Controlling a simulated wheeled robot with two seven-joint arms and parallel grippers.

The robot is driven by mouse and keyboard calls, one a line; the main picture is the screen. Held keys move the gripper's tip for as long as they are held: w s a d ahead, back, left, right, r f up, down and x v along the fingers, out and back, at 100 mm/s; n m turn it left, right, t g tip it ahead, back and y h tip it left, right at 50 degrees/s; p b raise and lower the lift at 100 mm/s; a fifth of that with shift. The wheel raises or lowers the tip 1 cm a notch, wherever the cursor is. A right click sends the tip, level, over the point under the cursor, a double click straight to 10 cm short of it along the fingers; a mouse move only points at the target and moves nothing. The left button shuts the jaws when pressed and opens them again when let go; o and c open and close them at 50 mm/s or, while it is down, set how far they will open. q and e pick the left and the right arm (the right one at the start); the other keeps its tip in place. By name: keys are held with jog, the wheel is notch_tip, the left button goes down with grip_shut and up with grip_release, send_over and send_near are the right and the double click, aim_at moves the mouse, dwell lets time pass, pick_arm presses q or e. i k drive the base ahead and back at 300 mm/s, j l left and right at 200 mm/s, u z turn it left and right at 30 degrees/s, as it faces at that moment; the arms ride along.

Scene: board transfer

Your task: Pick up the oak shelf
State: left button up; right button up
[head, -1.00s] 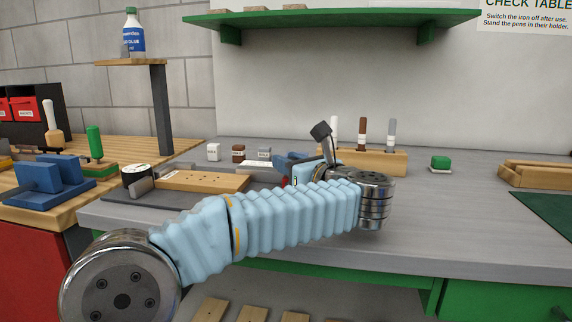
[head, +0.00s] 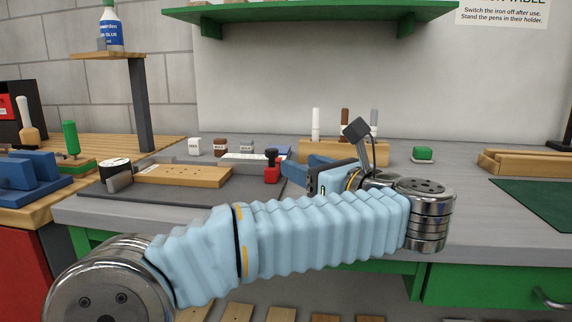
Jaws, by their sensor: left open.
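A light wooden board with small dark holes (head: 185,176) lies flat on a dark grey mat (head: 135,192) on the left part of the workbench. It is the likeliest oak shelf in view, though no label shows. My left arm comes in from the lower left and reaches across the front of the bench. My left gripper (head: 308,172), with blue fingers, is open, to the right of the board and apart from it. The gripper points left, and its body partly hides its fingers. My right gripper is not in view.
A red and black item (head: 272,166) stands between the board and my left gripper. Bench right of my arm is largely clear.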

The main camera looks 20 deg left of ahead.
aim_at(206, 176)
jog(key=k, duration=1)
